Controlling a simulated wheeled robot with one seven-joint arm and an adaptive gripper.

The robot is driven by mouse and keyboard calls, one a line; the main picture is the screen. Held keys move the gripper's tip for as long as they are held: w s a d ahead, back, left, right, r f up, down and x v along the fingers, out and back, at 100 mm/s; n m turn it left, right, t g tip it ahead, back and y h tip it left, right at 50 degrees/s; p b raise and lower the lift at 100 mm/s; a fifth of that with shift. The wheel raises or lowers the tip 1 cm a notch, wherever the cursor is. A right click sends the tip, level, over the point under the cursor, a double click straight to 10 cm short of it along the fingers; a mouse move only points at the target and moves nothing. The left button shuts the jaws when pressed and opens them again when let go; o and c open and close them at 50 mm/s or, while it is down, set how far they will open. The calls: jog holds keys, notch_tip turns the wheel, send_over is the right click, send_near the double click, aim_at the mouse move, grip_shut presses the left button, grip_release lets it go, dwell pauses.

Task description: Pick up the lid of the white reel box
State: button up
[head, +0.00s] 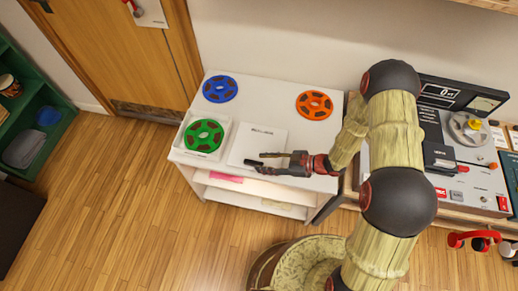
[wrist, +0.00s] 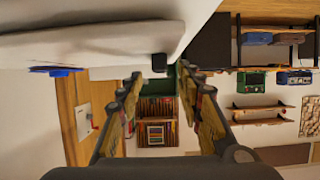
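The white reel box (head: 184,148) stands open on the white cabinet, with a green reel (head: 203,135) inside it. Its flat white lid (head: 262,138) lies to the right of the box, with small dark lettering on it. My gripper (head: 259,161) is at the lid's near edge, pointing left, and hides part of that edge. In the wrist view the two fingers (wrist: 163,88) are spread with nothing between them. A small black block (wrist: 159,62) shows just beyond the fingertips beside a white surface; I cannot tell whether it belongs to the lid.
A blue reel (head: 220,89) and an orange reel (head: 314,105) lie at the back of the white cabinet top (head: 268,97). A control console (head: 462,150) stands to the right. A round patterned seat (head: 297,268) stands on the floor in front.

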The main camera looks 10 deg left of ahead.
jog(key=shift+x, duration=1.3)
jog(key=c, duration=0.3)
grip_shut()
